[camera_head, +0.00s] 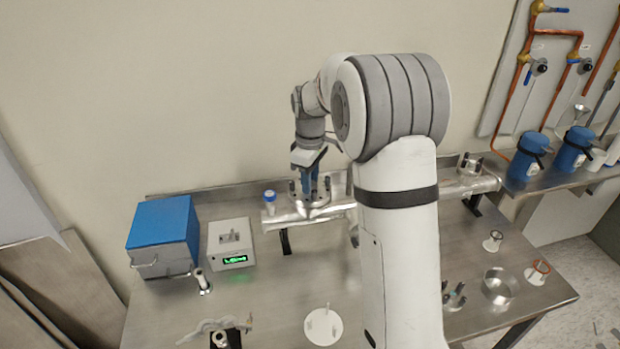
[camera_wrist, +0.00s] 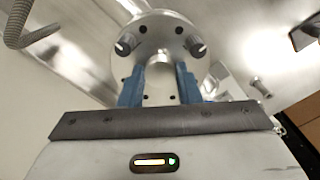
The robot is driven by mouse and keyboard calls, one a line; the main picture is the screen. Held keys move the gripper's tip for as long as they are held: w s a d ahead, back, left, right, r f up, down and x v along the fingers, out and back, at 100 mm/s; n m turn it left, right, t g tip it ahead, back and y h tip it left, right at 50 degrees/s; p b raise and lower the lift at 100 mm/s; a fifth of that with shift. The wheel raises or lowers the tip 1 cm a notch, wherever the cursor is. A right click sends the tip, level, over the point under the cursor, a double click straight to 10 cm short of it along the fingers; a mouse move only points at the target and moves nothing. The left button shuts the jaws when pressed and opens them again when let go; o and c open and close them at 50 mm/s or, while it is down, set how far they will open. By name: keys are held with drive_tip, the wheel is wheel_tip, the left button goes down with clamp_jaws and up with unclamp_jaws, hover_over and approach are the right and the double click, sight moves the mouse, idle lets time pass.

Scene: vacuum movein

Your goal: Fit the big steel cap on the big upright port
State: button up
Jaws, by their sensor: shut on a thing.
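My gripper (camera_head: 309,190) points down over the steel pipe near the wall. Its blue fingers are shut on a steel part, the big steel cap as far as I can tell. In the wrist view the round steel cap (camera_wrist: 160,28) shows beyond my gripper (camera_wrist: 160,85), with small holes and two dark-topped studs near its rim. The big upright port (camera_head: 294,196) is directly under the fingers, with dark studs around it. Cap and port overlap in both views, and I cannot tell whether the cap is touching or fully seated.
The steel pipe (camera_head: 340,205) lies along the back of the bench (camera_head: 270,300). A blue-capped fitting (camera_head: 269,197) stands left of the port. A blue box (camera_head: 163,232) and a device with a green display (camera_head: 231,245) stand left. A steel bowl (camera_head: 497,286) is at right.

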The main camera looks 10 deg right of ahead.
drive_tip(key=shift+r, duration=0.1)
drive_tip(key=o, duration=0.9)
drive_tip(key=shift+o, duration=0.9)
drive_tip(key=shift+s, duration=0.1)
wheel_tip(320, 180, up, 7)
drive_tip(key=shift+f+b, duration=0.2)
drive_tip(key=shift+b, duration=0.1)
drive_tip(key=shift+r, duration=0.55)
